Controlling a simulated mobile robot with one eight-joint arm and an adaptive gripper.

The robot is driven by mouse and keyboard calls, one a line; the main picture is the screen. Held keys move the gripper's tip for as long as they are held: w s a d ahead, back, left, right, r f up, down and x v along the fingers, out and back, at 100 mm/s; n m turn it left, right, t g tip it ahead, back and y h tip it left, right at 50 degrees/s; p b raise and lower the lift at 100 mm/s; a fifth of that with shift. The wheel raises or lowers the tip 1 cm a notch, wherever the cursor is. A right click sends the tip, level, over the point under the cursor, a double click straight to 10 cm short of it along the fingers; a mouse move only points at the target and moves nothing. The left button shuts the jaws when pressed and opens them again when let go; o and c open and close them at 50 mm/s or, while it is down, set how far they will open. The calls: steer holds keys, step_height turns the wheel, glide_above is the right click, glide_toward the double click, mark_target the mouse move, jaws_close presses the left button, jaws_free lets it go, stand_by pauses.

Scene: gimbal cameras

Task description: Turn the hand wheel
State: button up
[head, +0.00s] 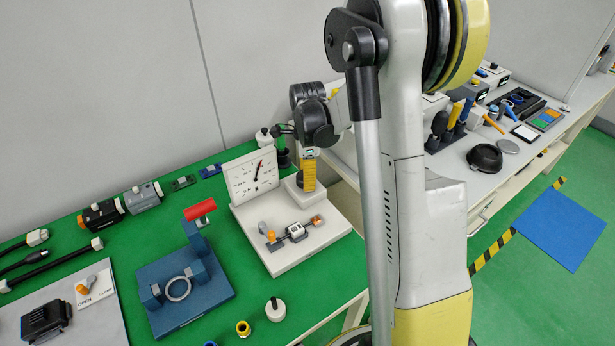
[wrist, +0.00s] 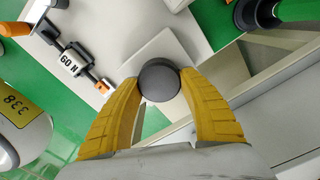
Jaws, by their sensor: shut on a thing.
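The hand wheel (wrist: 158,84) shows in the wrist view as a dark grey round knob above a white block (wrist: 163,50). My gripper (wrist: 163,88) has its two yellow ridged fingers closed on opposite sides of the wheel. In the head view my gripper (head: 307,184) points down over the white block at the back right of a white panel (head: 286,238). The wheel is mostly hidden there behind a yellow finger. A white dial plate (head: 244,182) with a red and black needle stands upright left of the gripper.
A small rail with a counter (head: 297,230) and an orange part lies on the panel in front of the gripper. A blue fixture (head: 185,291) with a red handle stands to the left. A second bench (head: 545,140) with tools is at the right.

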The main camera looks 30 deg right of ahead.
steer(key=n, duration=0.5)
steer(key=shift+w, duration=0.1)
steer(key=n, duration=0.4)
steer(key=shift+w+p, duration=0.1)
steer(key=shift+p, duration=0.2)
steer(key=n, duration=0.9)
steer(key=shift+w+a+n, duration=0.1)
steer(key=shift+a+n, duration=0.05)
steer(key=shift+n, duration=0.15)
steer(key=n, duration=0.4)
steer(key=shift+a, duration=0.1)
steer(key=n, duration=0.4)
steer(key=shift+p, duration=0.3)
steer(key=n, duration=0.3)
steer(key=shift+a+n, duration=0.1)
steer(key=shift+n, duration=0.2)
steer(key=shift+a+n, duration=0.1)
steer(key=shift+n, duration=1.9)
